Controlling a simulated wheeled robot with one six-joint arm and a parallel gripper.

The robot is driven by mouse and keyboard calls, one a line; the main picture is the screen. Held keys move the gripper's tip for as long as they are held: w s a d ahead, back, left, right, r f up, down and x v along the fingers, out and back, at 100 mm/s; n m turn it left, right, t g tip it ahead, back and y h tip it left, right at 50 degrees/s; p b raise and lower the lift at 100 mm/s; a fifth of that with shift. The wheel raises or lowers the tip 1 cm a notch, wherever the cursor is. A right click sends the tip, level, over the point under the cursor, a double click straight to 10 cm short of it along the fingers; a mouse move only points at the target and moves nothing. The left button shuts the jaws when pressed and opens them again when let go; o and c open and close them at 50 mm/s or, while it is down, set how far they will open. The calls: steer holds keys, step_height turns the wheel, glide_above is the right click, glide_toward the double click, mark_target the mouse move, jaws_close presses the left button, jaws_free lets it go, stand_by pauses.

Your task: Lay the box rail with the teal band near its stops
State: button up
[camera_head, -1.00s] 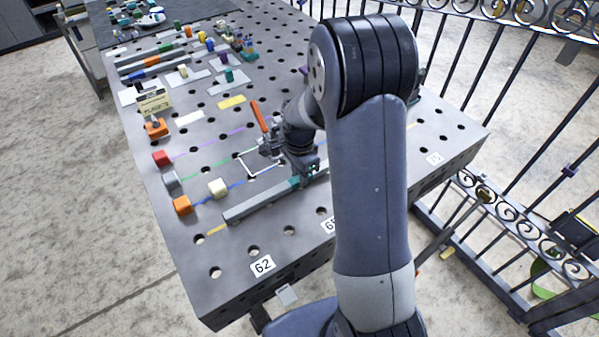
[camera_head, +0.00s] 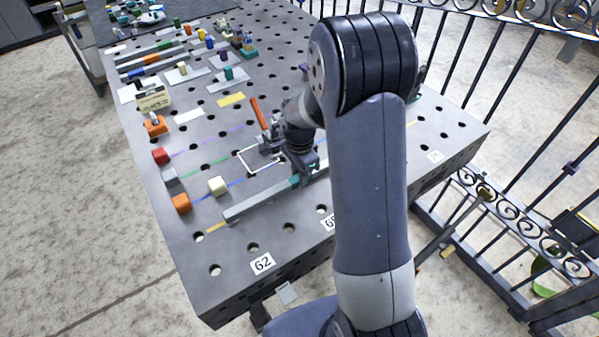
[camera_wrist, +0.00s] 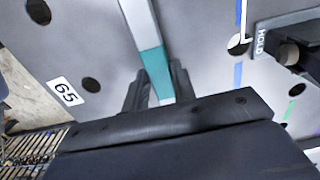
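The grey box rail (camera_head: 250,207) lies lengthwise near the front of the perforated table, and its teal band (camera_head: 296,181) is beside my gripper. In the wrist view the teal band (camera_wrist: 155,68) runs between the two fingers of my gripper (camera_wrist: 158,88). The fingers are close along both sides of the rail; whether they press on it I cannot tell. In the head view my gripper (camera_head: 293,168) is low over the rail and partly hidden by my arm. The rail's right end is hidden behind my arm. An orange block (camera_head: 181,203) and a cream block (camera_head: 217,186) are beyond its left end.
Red (camera_head: 160,156) and grey (camera_head: 170,177) blocks stand along the left edge. A white bracket outline (camera_head: 250,160) and an orange handle (camera_head: 259,114) are near my gripper. The front left tabletop is clear.

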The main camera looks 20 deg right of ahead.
steer(key=o, duration=0.5)
steer(key=shift+c, duration=0.2)
step_height(320, 180, up, 11)
steer(key=shift+b, duration=0.45)
steer(key=shift+f, duration=0.15)
step_height(320, 180, down, 11)
steer(key=shift+r+p, duration=0.1)
steer(key=shift+p, duration=0.35)
steer(key=shift+r, duration=0.35)
steer(key=shift+f, duration=0.15)
